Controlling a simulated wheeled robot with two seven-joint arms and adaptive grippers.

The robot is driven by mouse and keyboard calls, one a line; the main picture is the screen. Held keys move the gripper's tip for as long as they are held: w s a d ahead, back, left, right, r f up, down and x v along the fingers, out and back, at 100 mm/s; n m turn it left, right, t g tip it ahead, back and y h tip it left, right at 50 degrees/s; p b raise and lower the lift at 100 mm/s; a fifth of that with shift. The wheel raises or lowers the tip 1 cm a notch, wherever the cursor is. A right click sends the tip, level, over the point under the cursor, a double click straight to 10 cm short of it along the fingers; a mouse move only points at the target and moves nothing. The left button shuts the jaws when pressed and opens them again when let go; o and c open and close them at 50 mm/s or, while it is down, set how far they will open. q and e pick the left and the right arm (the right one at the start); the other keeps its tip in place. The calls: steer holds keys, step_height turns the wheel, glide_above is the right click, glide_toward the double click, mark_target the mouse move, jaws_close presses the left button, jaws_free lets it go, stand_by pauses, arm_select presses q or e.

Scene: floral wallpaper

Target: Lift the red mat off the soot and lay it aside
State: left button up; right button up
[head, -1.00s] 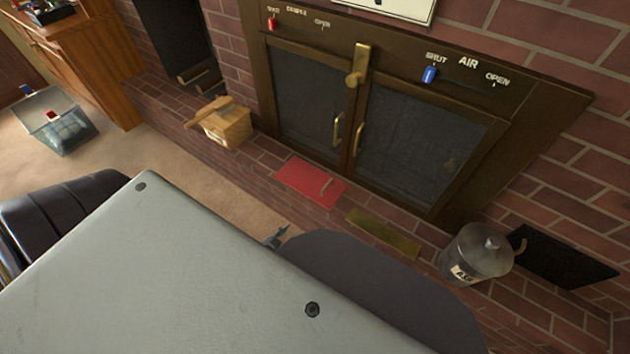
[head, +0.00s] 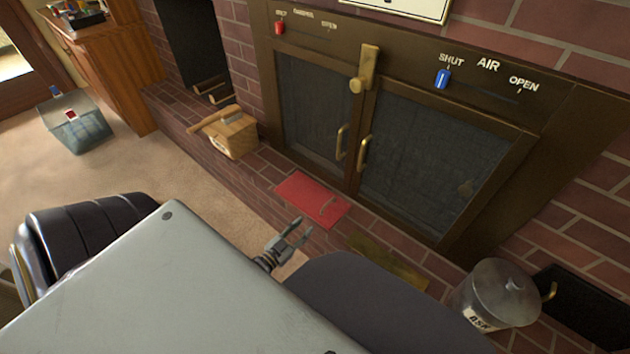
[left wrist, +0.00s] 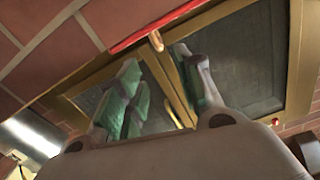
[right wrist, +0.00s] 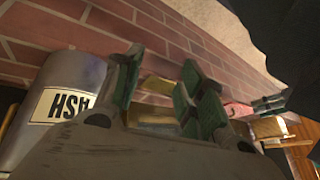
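The red mat (head: 305,195) lies flat on the brick hearth in front of the stove doors, with a small handle on its right part. Any soot under it is hidden. My left gripper (head: 298,232) is open and empty, just short of the mat's front edge. In the left wrist view the mat (left wrist: 180,16) shows as a thin red strip, with its handle beyond the spread fingers (left wrist: 155,60). My right gripper (right wrist: 162,60) is open and empty in the right wrist view, facing a brass plate. The mat (right wrist: 238,109) shows at its right.
The brass plate (head: 385,262) lies on the hearth right of the mat. The ash bin (head: 492,298) stands farther right. A wooden box (head: 236,136) stands left of the mat. The stove doors (head: 410,155) rise behind it. A glassy crate (head: 80,130) sits on the carpet.

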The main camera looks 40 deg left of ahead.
mark_target(317, 219)
arm_select(q)
steer(key=shift+w, duration=0.1)
stand_by(0.3)
steer(key=w, duration=0.2)
steer(key=w+b, duration=0.1)
steer(key=w, duration=0.1)
steer(key=w+b, duration=0.1)
steer(key=w, duration=0.2)
steer(key=shift+d, duration=0.3)
steer(key=shift+w, duration=0.7)
arm_select(e)
steer(key=shift+t+y, duration=0.4)
steer(key=shift+t, duration=0.1)
steer(key=shift+w+a+f, duration=0.1)
steer(key=shift+a+f, duration=0.1)
steer(key=shift+f, duration=0.7)
steer(key=shift+a+f, duration=0.15)
steer(key=shift+f, duration=0.7)
steer(key=shift+w+a+f, duration=0.1)
steer(key=shift+a+f, duration=0.1)
steer(key=shift+f, duration=0.7)
arm_select(q)
steer(key=shift+w+b, duration=0.1)
steer(key=shift+b, duration=0.2)
